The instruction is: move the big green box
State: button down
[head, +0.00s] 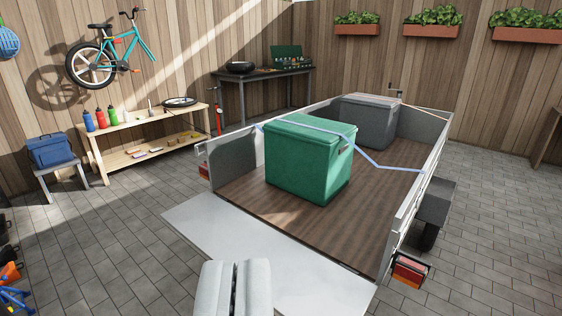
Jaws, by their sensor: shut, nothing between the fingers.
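The big green box (308,165) stands upright on the wooden floor of a trailer (255,208), near its left wall. A light blue strap (372,159) runs over the top of the box and across to the trailer's right wall. A dark handle shows on the box's right side. My gripper (235,268) is at the bottom of the view, in front of the trailer's lowered ramp. Its two pale fingers are shut together with nothing between them. It is well apart from the box.
A grey box (369,122) stands behind the green one in the trailer. The trailer's walls rise on both sides; its pale ramp (240,245) lies open toward me. A wooden bench (150,135) with bottles and a stool with a blue bag (50,150) stand left.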

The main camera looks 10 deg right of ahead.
aim_at(313, 165)
jog(key=i+l, duration=0.1)
jog(key=l, duration=0.3)
jog(key=i+l, duration=0.15)
jog(key=l, duration=0.25)
jog(key=i+l, duration=0.1)
jog(key=l, duration=0.35)
jog(key=i+l, duration=0.1)
jog(key=l, duration=0.3)
jog(key=i+l, duration=0.1)
jog(key=l, duration=0.3)
jog(key=i+l, duration=0.15)
jog(key=l, duration=0.25)
jog(key=i+l, duration=0.6)
jog(key=l, duration=0.2)
jog(key=i+l+z, duration=0.15)
jog(key=i+l, duration=0.5)
jog(key=l, duration=0.15)
jog(key=i+l, duration=0.15)
jog(key=i, duration=0.15)
jog(key=i+l, duration=0.2)
jog(key=i, duration=0.1)
